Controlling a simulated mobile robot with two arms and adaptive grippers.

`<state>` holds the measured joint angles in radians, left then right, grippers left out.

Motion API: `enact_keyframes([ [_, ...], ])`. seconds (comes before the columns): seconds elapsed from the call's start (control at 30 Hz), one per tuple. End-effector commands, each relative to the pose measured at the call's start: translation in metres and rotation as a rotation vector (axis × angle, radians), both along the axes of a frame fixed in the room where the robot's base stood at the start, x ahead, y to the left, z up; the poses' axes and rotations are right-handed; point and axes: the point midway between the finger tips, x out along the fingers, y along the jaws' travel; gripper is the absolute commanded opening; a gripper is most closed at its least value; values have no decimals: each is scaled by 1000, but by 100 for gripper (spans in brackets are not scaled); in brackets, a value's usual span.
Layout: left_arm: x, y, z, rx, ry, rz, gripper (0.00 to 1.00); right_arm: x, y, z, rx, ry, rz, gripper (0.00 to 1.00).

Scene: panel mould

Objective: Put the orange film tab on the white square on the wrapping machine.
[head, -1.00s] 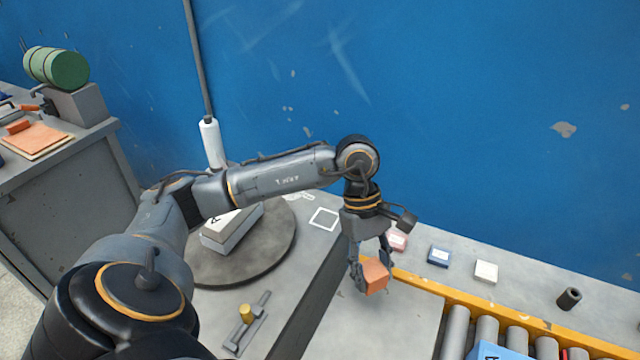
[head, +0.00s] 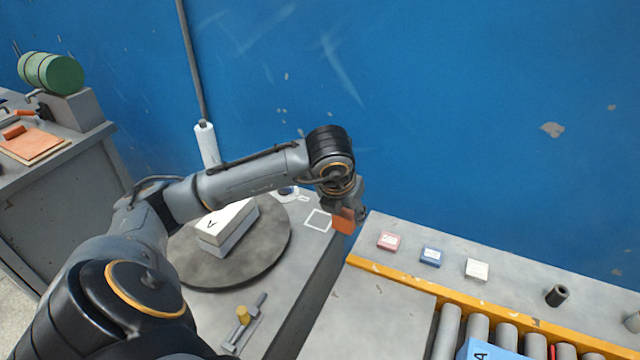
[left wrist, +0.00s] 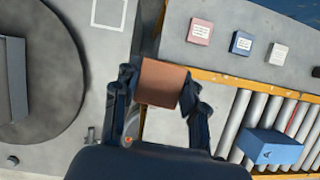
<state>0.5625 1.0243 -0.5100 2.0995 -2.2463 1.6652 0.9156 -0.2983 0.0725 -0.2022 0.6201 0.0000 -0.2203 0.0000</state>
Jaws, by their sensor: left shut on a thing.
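The orange film tab (head: 344,220) is a small orange block held in my left gripper (head: 347,212). In the left wrist view the tab (left wrist: 163,83) sits between the two dark fingers of the gripper (left wrist: 158,95), which are shut on it. The white square (head: 318,220) is an outline on the grey top of the wrapping machine (head: 312,258). In the head view the tab is raised just right of the square, near the machine's right edge. The square also shows at the top of the left wrist view (left wrist: 109,14). My right gripper is not in view.
A round turntable (head: 270,262) with a stacked grey-and-white load (head: 228,222) lies left of the square. Pink (head: 388,241), blue (head: 431,256) and white (head: 476,269) blocks sit on the grey ledge behind the roller conveyor (head: 445,335). A dark cylinder (head: 557,296) stands farther right.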

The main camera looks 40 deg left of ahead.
Motion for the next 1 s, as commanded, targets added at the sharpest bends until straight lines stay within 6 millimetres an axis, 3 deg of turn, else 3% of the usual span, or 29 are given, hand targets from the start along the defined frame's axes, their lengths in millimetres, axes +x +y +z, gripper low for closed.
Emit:
enact_keyframes([
  [0.17,6,14,-3,1,2,83,5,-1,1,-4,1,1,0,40],
  [0.53,41,93,-45,-2,2,87,5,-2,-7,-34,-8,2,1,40],
  [0.7,52,113,-78,-2,3,82,5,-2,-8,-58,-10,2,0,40],
  [1.0,59,128,-94,-2,2,79,5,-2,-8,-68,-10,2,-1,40],
])
